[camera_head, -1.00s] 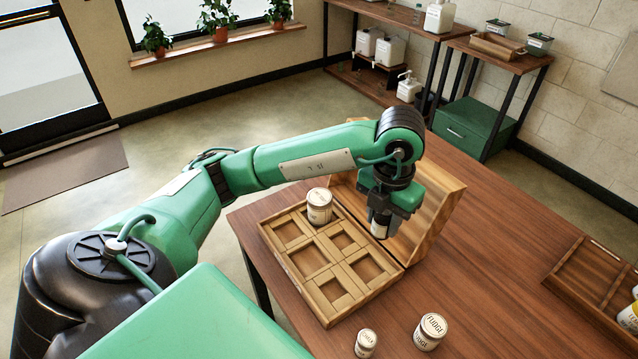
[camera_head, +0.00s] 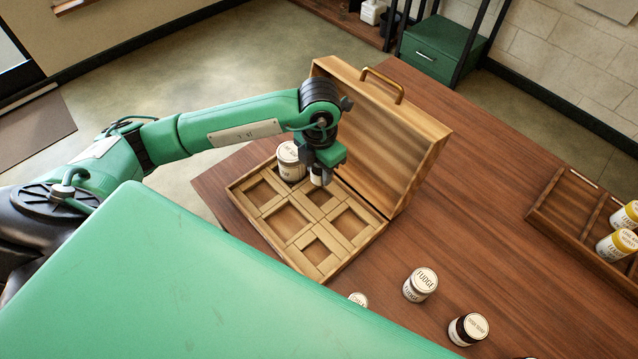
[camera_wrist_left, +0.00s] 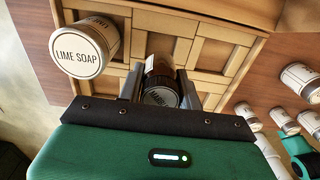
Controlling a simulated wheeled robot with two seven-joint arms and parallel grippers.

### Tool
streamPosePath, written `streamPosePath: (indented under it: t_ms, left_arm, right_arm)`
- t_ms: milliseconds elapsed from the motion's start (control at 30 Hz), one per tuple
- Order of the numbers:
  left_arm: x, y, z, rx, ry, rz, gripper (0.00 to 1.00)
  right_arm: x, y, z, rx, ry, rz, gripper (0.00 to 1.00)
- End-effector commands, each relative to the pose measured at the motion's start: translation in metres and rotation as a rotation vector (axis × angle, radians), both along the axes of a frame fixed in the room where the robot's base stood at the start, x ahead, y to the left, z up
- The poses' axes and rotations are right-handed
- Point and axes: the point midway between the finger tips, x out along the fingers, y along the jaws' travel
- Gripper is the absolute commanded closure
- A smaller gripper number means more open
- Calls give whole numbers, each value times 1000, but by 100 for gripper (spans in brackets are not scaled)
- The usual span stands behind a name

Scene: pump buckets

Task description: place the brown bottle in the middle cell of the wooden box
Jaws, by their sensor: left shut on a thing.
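The brown bottle (camera_wrist_left: 159,68) has a dark cap and a pale label. My left gripper (camera_head: 319,172) is shut on it, and the gripper and bottle (camera_head: 318,180) also show in the head view. The wooden box (camera_head: 376,232) stands open on the table, with two rows of cells. The bottle is over the far row, close to the middle cell beside the white jar; I cannot tell whether its base is inside the cell. The jar, labelled LIME SOAP (camera_wrist_left: 85,46), stands in the far left corner cell (camera_head: 290,161).
The box's raised lid (camera_head: 390,135) stands just behind the gripper. Several jars, including a fudge jar (camera_head: 420,285) and a dark one (camera_head: 468,329), stand in front. A wooden tray (camera_head: 560,215) with yellow-labelled jars is at right. The table between box and tray is clear.

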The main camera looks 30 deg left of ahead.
Motion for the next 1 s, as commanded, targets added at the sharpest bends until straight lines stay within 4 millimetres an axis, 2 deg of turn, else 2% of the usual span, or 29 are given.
streamPosePath:
  t_ms: [100, 367, 600, 967, 1000]
  left_arm:
    - [-1, 0, -20, 0, 3, 2, 89]
    - [0, 0, -40, -1, 1, 1, 89]
    - [0, -1, -73, -1, 0, 1, 89]
    - [0, 0, -80, 0, -1, 1, 89]
    - [0, 0, -79, 0, -1, 1, 61]
  right_arm:
    - [-5, -1, 3, 0, 6, 1, 64]
    - [-7, -1, 4, 0, 6, 1, 64]
    - [-8, 0, 9, 1, 5, 0, 64]
    - [-8, 0, 4, 0, 7, 1, 64]
    - [-7, 0, 5, 0, 8, 1, 64]
